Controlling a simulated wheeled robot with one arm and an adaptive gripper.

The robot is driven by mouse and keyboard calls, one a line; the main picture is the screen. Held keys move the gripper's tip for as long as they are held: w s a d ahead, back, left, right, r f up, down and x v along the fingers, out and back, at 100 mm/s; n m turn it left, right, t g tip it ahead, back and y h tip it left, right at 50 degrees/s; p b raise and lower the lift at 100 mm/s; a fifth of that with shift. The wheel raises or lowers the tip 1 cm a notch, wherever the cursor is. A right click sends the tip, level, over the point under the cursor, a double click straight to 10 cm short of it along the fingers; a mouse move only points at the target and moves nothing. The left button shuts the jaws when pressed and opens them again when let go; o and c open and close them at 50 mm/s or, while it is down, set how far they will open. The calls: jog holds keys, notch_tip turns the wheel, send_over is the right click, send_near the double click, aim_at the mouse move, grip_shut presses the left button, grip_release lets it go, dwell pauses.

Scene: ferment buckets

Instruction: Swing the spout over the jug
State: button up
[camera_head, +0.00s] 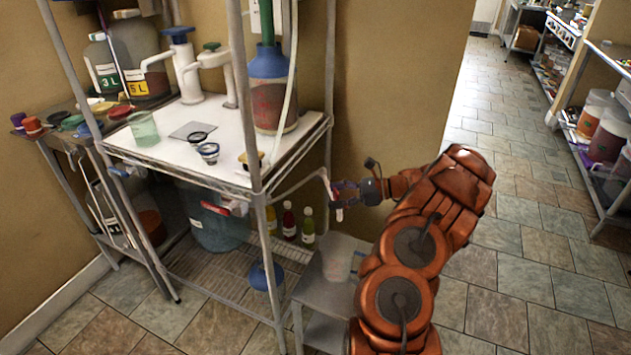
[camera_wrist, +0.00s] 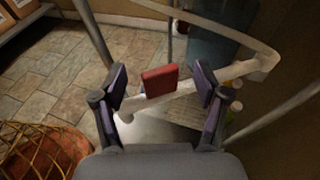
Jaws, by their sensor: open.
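The spout is a thin pale pipe (camera_head: 298,184) reaching out from the shelf rack towards my gripper. In the wrist view the spout (camera_wrist: 182,96) crosses between my fingers, with a red block-like tab (camera_wrist: 159,81) on it. My gripper (camera_head: 338,199) is open, its two purple-padded fingers on either side of the red tab; it also shows in the wrist view (camera_wrist: 160,90). I see gaps between the tab and both pads. A clear jug-like vessel (camera_head: 338,264) stands on a low grey stand below my gripper. In the wrist view I cannot make out the jug.
The wire rack's post (camera_head: 262,230) stands left of my gripper. A large bluish bucket (camera_head: 215,228) with a red tap and several small bottles (camera_head: 289,224) sit on its lower shelf. The low stand (camera_head: 343,291) is close below.

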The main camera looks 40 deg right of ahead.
jog(key=p+v, duration=0.2)
jog(key=v, duration=0.5)
jog(key=shift+p, duration=0.35)
dwell(0.6)
